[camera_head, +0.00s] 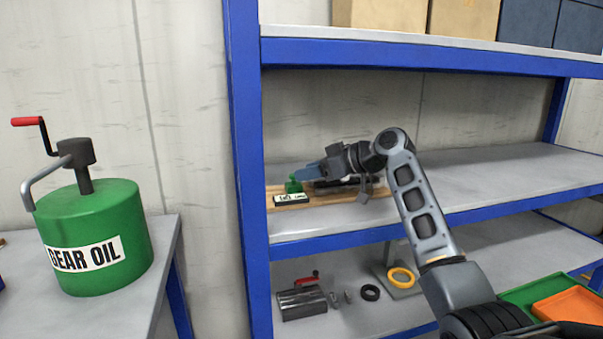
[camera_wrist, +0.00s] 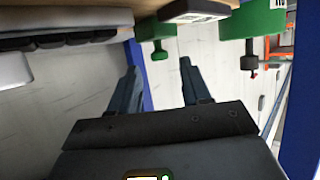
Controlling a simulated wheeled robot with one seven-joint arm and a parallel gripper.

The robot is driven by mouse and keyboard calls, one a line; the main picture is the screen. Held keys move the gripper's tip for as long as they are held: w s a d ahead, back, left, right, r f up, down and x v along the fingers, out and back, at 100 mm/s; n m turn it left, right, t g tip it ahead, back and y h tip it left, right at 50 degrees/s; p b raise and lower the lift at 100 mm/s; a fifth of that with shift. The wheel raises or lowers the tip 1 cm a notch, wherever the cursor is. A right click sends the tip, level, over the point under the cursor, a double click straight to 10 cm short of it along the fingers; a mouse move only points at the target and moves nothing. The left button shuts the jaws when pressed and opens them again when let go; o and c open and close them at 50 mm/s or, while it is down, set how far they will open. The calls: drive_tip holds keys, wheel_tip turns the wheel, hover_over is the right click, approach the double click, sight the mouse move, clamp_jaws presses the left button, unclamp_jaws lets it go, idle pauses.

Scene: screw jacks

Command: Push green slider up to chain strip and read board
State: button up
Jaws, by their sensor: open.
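The wooden board (camera_head: 335,199) lies on the middle shelf. The green slider (camera_head: 293,186), with a small knob on top, sits at its left end behind a black-framed white label plate (camera_head: 291,199). A dark chain strip (camera_head: 345,183) lies right of the slider, partly hidden by my gripper. My gripper (camera_head: 308,173) is open and empty, pointing left just above and right of the slider. In the wrist view, which looks upside down, the slider (camera_wrist: 157,32) appears beyond the open fingertips (camera_wrist: 158,70). The plate's lettering is too small to read surely.
A green gear oil can (camera_head: 95,240) with a red-handled crank stands on a side table at left. A blue shelf post (camera_head: 243,150) stands left of the board. The lower shelf holds a grey vise-like block (camera_head: 302,303), a yellow ring (camera_head: 401,278) and small parts. The middle shelf's right is clear.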

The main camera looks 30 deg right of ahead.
sight(294, 183)
drive_tip(key=shift+x, duration=1.5)
drive_tip(key=shift+c, duration=0.2)
clamp_jaws()
